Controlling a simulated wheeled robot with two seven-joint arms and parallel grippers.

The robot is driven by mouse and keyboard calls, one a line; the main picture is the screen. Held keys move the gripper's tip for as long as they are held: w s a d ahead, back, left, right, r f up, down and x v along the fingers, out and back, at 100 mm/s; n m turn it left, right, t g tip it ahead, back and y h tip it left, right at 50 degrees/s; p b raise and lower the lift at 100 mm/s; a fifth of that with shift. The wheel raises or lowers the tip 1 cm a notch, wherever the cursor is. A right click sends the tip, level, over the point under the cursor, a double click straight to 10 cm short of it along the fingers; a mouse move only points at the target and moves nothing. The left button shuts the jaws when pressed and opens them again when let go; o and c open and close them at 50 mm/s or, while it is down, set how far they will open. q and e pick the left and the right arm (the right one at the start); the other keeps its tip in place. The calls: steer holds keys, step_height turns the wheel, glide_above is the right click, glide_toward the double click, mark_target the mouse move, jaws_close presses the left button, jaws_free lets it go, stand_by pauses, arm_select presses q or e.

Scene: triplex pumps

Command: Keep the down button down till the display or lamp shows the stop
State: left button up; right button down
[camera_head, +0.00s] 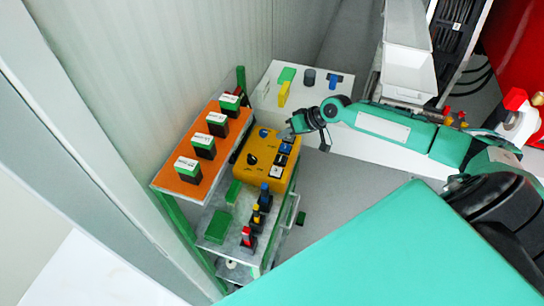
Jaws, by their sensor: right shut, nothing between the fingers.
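A yellow control box (246,177) stands on a green-framed cart in the middle of the view. Its top face bears a black knob (252,160), a blue knob (264,133) and a column of buttons along the right side, blue (285,148), black and white. My right gripper (286,134) is shut and empty, with its tip at the far right end of the box, just beyond the blue button. I cannot tell whether it touches or presses a button. Labels are too small to read, and no lit lamp or readable display shows. My left gripper is out of view.
An orange tray (196,188) with several black-and-green labelled blocks lies left of the box. Below it, a grey shelf (215,222) holds green blocks and small coloured connectors. A white table (300,92) stands behind. A ribbed wall closes the left; grey floor is free at right.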

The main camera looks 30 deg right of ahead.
steer(key=b, duration=0.6)
glide_above(284, 159)
step_height(284, 159, down, 8)
steer(key=shift+r, duration=0.2)
steer(key=shift+f+b, duration=0.4)
steer(key=shift+f, duration=0.05)
steer(key=shift+f, duration=0.15)
stand_by(1.6)
steer(key=shift+f, duration=0.25)
steer(key=shift+f+b, duration=0.5)
steer(key=shift+f, duration=0.05)
stand_by(0.6)
stand_by(2.8)
steer(key=shift+r+p, duration=0.8)
steer(key=shift+r, duration=0.2)
